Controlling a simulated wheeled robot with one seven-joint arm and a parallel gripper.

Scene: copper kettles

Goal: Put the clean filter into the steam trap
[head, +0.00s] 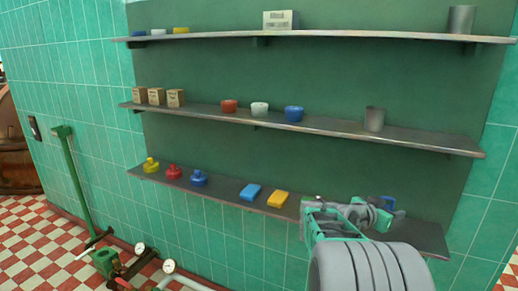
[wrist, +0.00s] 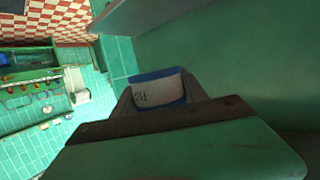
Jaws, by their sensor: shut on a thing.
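My gripper (head: 372,212) is in front of the right part of the lowest shelf in the head view. In the wrist view my gripper (wrist: 158,98) is shut on a white piece with blue edges and a dark printed mark, which looks like the clean filter (wrist: 158,91). A bit of blue, probably the same filter (head: 389,202), shows just past the gripper in the head view. Much of it is hidden by the jaws. I cannot make out the steam trap for certain; green pipe fittings (head: 106,262) with gauges stand low at the left.
The lowest shelf (head: 228,196) holds yellow, red and blue knobbed pieces, a blue block (head: 250,192) and a yellow block (head: 278,198). The middle shelf (head: 330,128) holds boxes, bowls and a metal cup (head: 375,119). The checkered floor at left has open room.

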